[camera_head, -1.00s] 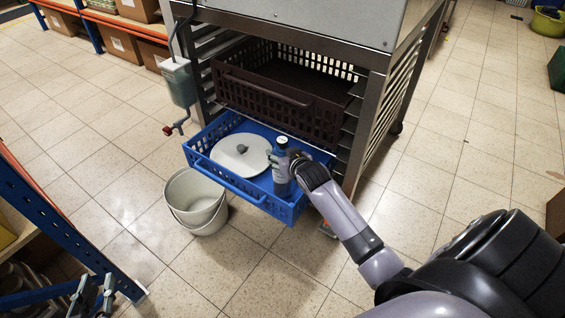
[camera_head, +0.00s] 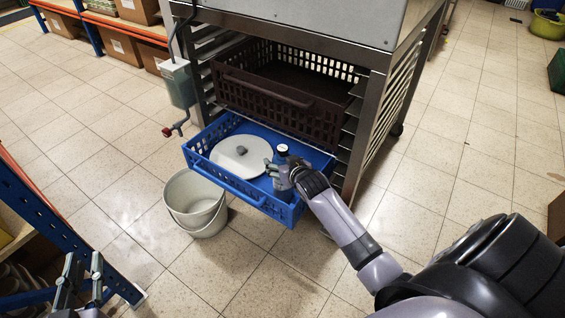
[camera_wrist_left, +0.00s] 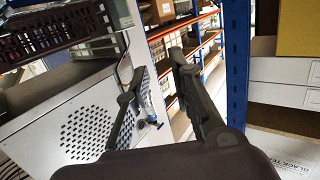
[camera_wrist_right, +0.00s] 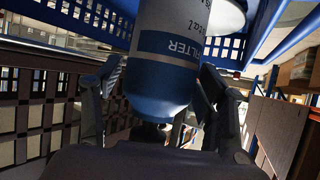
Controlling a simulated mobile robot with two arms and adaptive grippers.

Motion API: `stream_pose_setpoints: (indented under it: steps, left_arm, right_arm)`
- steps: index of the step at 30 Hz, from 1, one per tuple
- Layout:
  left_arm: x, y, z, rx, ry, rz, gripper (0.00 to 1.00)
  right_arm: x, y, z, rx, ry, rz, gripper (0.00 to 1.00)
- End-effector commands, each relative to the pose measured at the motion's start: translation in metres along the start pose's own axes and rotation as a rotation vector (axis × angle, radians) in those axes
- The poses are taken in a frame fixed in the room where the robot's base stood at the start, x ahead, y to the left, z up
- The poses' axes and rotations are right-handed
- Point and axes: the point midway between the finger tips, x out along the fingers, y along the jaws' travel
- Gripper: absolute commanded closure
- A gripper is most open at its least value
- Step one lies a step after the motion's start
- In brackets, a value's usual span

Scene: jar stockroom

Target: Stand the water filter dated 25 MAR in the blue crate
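In the right wrist view the filter (camera_wrist_right: 164,75) shows a blue lower end and a label with part of the word "FILTER"; no date is readable. I cannot tell whether its base touches the crate floor. My left gripper (camera_head: 80,284) is open and empty at the lower left; its spread fingers show in the left wrist view (camera_wrist_left: 155,85).
A round pale lid (camera_head: 258,166) with a grey knob lies in the crate, left of the filter. A dark brown crate (camera_head: 262,98) sits above in the metal rack (camera_head: 375,125). A pale bucket (camera_head: 196,222) stands on the floor in front. Blue shelving (camera_head: 60,235) is near my left gripper.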

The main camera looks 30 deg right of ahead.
Motion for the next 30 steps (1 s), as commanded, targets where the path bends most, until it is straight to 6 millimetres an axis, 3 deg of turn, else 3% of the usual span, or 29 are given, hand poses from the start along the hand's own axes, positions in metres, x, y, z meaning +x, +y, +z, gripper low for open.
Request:
stream_pose_setpoints:
  steps: [13, 20, 30]
  left_arm:
    - [-0.001, 0.000, 0.003, 0.000, -0.025, -0.001, 0.79]
    - [-0.013, -0.007, 0.043, 0.002, -0.248, -0.015, 0.79]
    - [-0.064, -0.017, 0.110, -0.002, -0.664, -0.040, 0.79]
  right_arm:
    - [-0.004, 0.000, -0.002, 0.000, -0.001, 0.000, 0.29]
    - [-0.028, 0.000, -0.004, 0.000, 0.000, -0.001, 0.29]
    - [-0.075, 0.000, -0.003, 0.001, -0.002, 0.000, 0.29]
